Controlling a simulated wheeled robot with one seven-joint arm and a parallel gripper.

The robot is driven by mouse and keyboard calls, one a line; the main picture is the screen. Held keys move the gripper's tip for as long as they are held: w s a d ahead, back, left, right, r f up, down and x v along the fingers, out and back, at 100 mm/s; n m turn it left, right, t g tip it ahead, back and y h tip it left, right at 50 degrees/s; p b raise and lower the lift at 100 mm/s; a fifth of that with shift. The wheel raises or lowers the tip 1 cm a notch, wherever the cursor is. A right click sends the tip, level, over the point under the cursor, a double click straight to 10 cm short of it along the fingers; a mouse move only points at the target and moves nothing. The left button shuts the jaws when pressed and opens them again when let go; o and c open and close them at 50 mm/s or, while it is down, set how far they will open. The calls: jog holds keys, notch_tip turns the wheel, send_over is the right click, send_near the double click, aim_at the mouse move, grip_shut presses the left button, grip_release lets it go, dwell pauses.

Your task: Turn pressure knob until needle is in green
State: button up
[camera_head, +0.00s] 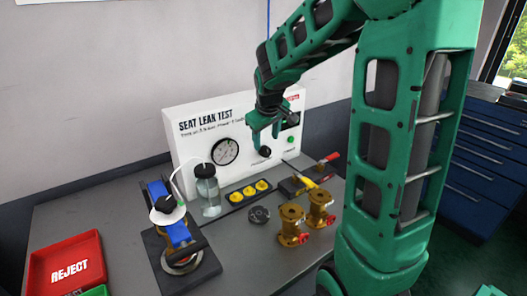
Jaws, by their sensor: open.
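The white seat leak test panel (182,150) stands at the back of the grey bench. Its round pressure gauge (225,151) has a white face and dark rim. The needle and any green band are too small to tell. A black knob (264,153) shows low on the panel, right of the gauge. My gripper (264,143) points down in front of the panel at this knob, with its green fingers open close around or just above it. I cannot tell whether they touch the knob. My arm hides part of the panel's upper right.
Brass valves (290,225) stand at the right front of the bench. A glass jar (208,190), a black tray with yellow parts (249,191), a blue clamp fixture (178,230) and a red reject bin (66,262) stand further left.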

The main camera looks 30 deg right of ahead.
aim_at(266, 149)
jog(key=x, duration=0.7)
jog(key=shift+f, duration=0.1)
jog(key=c, duration=1)
